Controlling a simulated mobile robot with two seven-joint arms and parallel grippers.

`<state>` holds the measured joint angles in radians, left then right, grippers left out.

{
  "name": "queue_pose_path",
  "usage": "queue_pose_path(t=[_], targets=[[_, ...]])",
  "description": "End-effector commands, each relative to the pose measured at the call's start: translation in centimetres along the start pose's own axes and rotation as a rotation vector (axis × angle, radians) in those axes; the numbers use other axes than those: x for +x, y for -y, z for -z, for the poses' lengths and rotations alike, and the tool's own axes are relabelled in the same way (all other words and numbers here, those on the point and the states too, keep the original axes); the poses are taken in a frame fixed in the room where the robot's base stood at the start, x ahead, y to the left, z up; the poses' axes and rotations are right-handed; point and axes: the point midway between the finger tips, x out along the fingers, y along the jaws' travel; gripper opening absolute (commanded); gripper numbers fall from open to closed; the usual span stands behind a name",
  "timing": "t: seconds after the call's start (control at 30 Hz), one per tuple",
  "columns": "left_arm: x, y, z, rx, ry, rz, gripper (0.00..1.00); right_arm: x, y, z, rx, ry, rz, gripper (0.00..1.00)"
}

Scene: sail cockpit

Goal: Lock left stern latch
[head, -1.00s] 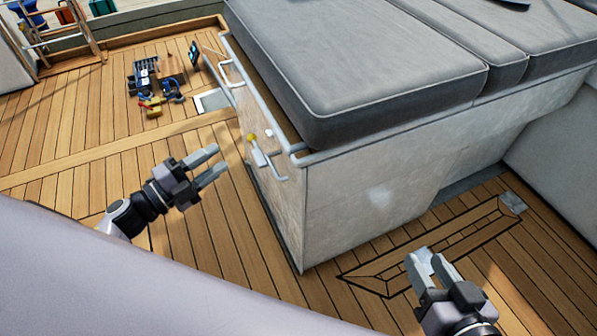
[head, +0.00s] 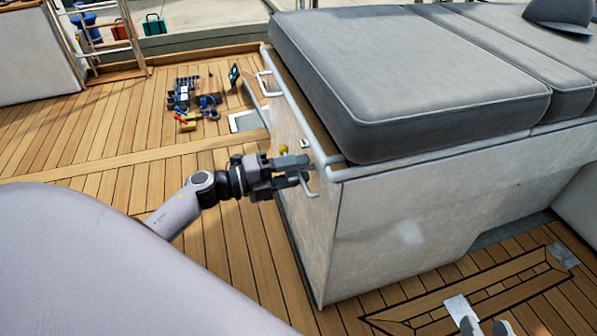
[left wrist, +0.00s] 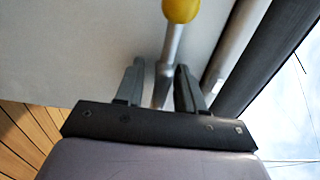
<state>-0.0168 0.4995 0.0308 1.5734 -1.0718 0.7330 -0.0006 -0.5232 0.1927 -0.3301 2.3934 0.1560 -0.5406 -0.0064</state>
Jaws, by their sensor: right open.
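The latch is a grey metal lever with a yellow knob (head: 283,149) on the end face of the cushioned seat box. In the left wrist view the yellow knob (left wrist: 181,10) is at the top, and the lever's shaft (left wrist: 172,55) runs down between my fingers. My left gripper (head: 303,170) is at the latch and hides most of the lever in the head view. In the left wrist view my left gripper (left wrist: 160,85) is open, with one finger on each side of the shaft. My right gripper (head: 482,322) is open and empty at the bottom edge, mostly cut off.
The seat box (head: 400,225) with grey cushions (head: 410,85) fills the right. A rail (head: 300,105) runs along its top edge, close to my left gripper. Several small items (head: 193,100) lie on the wooden deck (head: 120,130) at the back.

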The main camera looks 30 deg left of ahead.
Motion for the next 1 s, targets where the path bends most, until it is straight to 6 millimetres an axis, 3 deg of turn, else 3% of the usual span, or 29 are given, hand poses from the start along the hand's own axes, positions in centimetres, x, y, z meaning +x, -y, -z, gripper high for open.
queue_pose_path(t=[0.33, 0.37, 0.47, 0.93, 1.0], targets=[[0.55, 0.01, 0.01, -0.002, 0.001, 0.0, 0.38, -0.06, -0.06, 0.07, -0.006, -0.005, -0.003, 0.43], [0.55, 0.01, 0.01, -0.002, 0.001, 0.0, 0.32, -0.06, -0.06, 0.07, -0.006, -0.005, -0.003, 0.43], [0.54, 0.01, 0.02, -0.002, 0.001, 0.0, 0.0, -0.07, -0.06, 0.08, -0.006, -0.006, -0.003, 0.43], [0.49, 0.3, -0.02, -0.066, 0.001, -0.002, 0.0, -0.2, 0.45, 0.54, 0.029, 0.018, 0.017, 0.43], [0.48, 0.41, -0.03, -0.102, 0.001, -0.002, 0.0, 0.47, 0.67, 0.44, 0.066, 0.038, 0.025, 0.43]])
